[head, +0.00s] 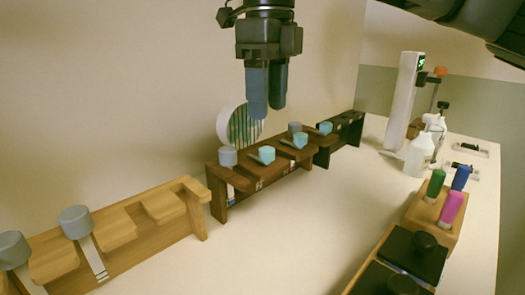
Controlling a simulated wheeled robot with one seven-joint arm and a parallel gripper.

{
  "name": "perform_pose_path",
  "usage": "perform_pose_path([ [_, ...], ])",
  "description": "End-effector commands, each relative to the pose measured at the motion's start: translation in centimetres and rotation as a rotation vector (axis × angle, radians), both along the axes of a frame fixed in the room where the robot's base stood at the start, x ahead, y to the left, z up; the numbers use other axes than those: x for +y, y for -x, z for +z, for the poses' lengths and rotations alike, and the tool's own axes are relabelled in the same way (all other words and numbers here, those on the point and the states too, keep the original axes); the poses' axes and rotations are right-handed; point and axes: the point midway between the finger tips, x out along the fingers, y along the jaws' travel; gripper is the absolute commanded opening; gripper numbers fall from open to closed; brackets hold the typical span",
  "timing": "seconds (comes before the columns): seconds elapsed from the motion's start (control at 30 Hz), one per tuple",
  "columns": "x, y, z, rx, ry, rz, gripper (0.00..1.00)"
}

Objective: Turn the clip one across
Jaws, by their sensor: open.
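My gripper (266,112) hangs at the top middle, its blue-grey fingers pointing down with nothing seen between them. It is open. A light wooden rack (128,262) stands at the front left with grey caps (75,221). I cannot tell which item is the clip.
A wooden block (434,236) holds green, blue and pink bottles at the right, beside black blocks with knobs (414,256). A white column (402,100) and white bottles (419,156) stand at the back. The white tabletop (290,230) between is clear.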

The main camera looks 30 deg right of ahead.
Motion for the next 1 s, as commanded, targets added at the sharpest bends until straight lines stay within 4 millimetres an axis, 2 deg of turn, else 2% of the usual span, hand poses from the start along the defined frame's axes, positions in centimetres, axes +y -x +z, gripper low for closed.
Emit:
perform_pose_path([
  [0.53,0.0,0.1,-6.9,0.002,-0.002,0.001,0.54],
  [0.7,0.0,0.1,-7.7,0.0,0.0,0.001,0.54],
  [0.93,0.0,0.1,-7.7,0.0,0.0,0.001,0.54],
  [1.0,0.0,0.1,-7.7,0.0,0.0,0.001,0.48],
])
